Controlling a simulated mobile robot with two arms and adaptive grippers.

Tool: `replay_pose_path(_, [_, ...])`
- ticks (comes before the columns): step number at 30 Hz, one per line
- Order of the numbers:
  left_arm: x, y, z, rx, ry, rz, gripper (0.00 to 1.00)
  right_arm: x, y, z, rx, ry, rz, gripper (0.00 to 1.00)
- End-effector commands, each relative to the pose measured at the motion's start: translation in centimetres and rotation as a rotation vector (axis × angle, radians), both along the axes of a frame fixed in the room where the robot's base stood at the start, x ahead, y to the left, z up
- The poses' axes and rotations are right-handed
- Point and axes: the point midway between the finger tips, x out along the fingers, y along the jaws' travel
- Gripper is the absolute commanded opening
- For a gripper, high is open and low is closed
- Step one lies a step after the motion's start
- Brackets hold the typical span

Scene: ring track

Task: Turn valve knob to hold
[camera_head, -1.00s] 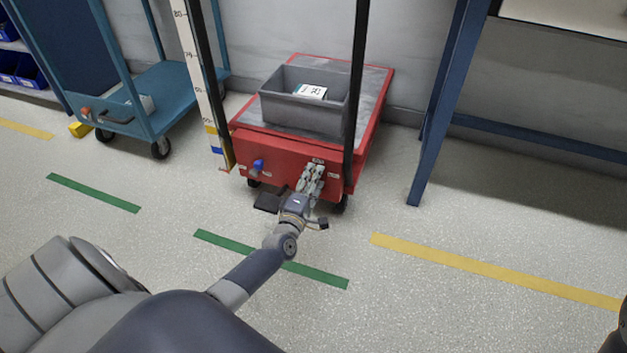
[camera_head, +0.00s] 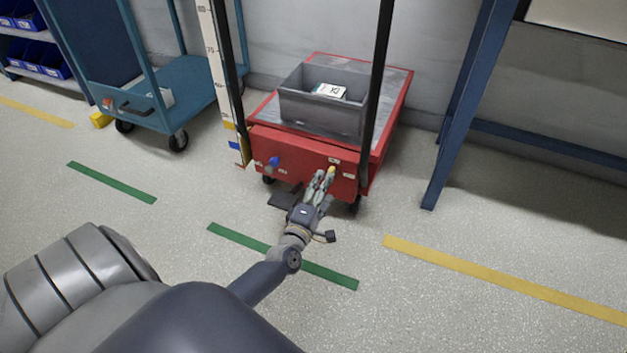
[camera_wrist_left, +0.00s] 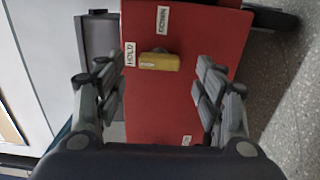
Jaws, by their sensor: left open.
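A yellow valve knob (camera_head: 331,169) is on the red front panel (camera_head: 300,152) of a cart. In the left wrist view the knob (camera_wrist_left: 160,62) is a bar lying across the picture, its left end beside a HOLD label (camera_wrist_left: 130,54). A DOWN label (camera_wrist_left: 163,19) is above it there. My left gripper (camera_head: 323,177) is just in front of the panel, close to the knob. In the left wrist view its fingers (camera_wrist_left: 155,82) are spread apart, one on each side of the knob, not visibly touching it. My right gripper is out of view.
A blue knob (camera_head: 273,162) is further left on the same panel. A grey bin (camera_head: 318,112) stands on the cart, between two dark uprights. A black pedal (camera_head: 284,199) is low beneath the panel. A blue trolley (camera_head: 160,110) is at left. Open floor lies in front.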

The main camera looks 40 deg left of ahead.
Motion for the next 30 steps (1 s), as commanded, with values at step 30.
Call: replay_pose_path(30, [-7.6,-1.8,0.0,-0.001,0.0,0.0,0.63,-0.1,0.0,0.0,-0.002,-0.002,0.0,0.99])
